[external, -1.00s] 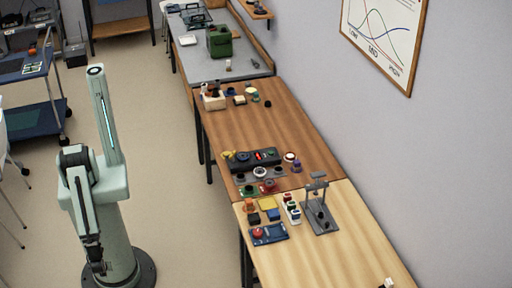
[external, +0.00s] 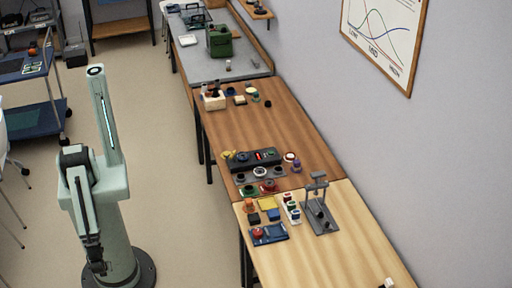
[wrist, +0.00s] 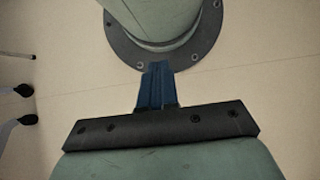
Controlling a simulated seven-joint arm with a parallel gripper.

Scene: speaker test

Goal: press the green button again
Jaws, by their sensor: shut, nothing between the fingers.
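My gripper (wrist: 157,68) is shut and empty in the wrist view, with its blue fingers together and pointing toward my own round base. In the external view my gripper (external: 98,267) hangs low beside my base, over the floor and well away from the tables. Several small green parts show on the tables: one on the black panel (external: 253,160), a green round piece (external: 248,190) in front of it, and one in the white strip (external: 291,207). They are too small to tell which is the green button or whether it is pressed.
A blue box with a red button (external: 258,232) sits near the front table's left edge. A grey stand (external: 319,212) rises to its right. The pale wooden table (external: 340,262) is mostly clear in front. Open floor (external: 190,220) lies between my arm and the tables.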

